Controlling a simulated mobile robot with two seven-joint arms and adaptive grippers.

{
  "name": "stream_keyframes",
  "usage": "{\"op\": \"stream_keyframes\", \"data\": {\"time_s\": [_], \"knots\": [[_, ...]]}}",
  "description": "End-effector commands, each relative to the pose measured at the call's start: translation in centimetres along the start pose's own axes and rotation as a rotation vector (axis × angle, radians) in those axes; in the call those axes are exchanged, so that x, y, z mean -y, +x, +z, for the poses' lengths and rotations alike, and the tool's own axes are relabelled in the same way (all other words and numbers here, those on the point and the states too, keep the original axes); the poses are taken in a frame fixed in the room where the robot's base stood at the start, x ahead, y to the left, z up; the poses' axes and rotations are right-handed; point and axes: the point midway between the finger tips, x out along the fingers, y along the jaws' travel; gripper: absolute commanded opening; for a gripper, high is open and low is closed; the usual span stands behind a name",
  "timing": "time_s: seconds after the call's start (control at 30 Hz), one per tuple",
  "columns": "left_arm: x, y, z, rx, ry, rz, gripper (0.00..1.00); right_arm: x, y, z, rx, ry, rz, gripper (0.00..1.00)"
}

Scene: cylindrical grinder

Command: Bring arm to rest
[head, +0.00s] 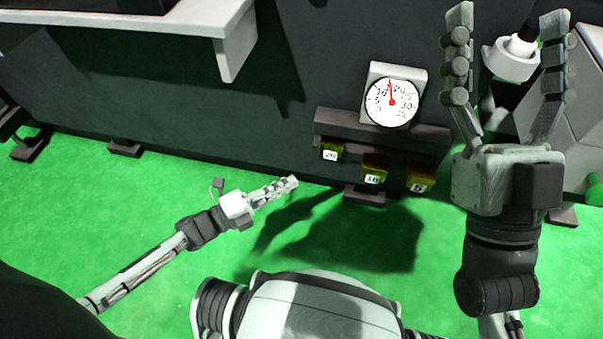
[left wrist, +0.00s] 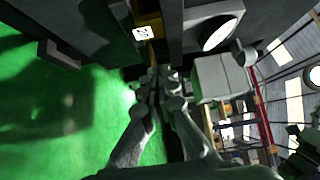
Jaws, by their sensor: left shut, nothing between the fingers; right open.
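My left arm reaches in from the left in the head view, low over the green floor. Its gripper (head: 285,185) is shut and empty, with the fingertips pointing right toward the dark machine front. In the left wrist view the left gripper (left wrist: 158,85) shows its fingers together with nothing between them. My right gripper (head: 507,75) is raised at the right of the head view. It is open and empty, its two fingers wide apart and pointing up the picture, in front of a grey machine part.
A white dial gauge (head: 391,102) stands above a dark shelf (head: 345,128). Yellow blocks numbered 20 (head: 330,154), 10 (head: 372,178) and 5 (head: 420,185) sit below it. A white ledge (head: 235,45) juts out at upper left. The green floor (head: 120,190) at left is clear.

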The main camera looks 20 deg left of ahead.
Motion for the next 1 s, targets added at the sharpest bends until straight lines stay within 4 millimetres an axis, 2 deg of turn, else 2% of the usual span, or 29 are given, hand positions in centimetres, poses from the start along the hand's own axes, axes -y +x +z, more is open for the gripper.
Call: {"op": "stream_keyframes", "data": {"time_s": [0.2,0.63,0.73,0.77,0.87,0.97,1.0], "knots": [[0.0,-0.8,0.0,-0.001,0.000,-0.001,0.00,0.0,0.0,0.2,0.010,0.000,-0.001,0.72],[0.0,-0.7,0.0,-0.001,-0.001,-0.001,0.00,0.0,0.0,0.1,0.010,0.000,-0.001,0.72],[0.7,-0.3,-0.4,0.001,-0.019,-0.016,0.00,0.1,0.0,0.2,0.011,0.001,-0.001,0.72],[1.2,0.1,-0.6,0.004,-0.036,-0.028,0.00,0.1,0.0,0.2,0.011,0.001,-0.001,0.72],[4.8,1.9,-2.1,0.012,-0.138,-0.106,0.00,0.1,0.0,0.2,0.010,0.001,-0.001,0.72],[11.0,4.0,-4.2,0.019,-0.315,-0.229,0.00,0.1,0.0,0.2,0.010,0.001,-0.001,0.72],[13.9,4.6,-5.0,0.018,-0.400,-0.285,0.00,0.0,0.0,0.2,0.010,0.001,-0.001,0.72]]}}
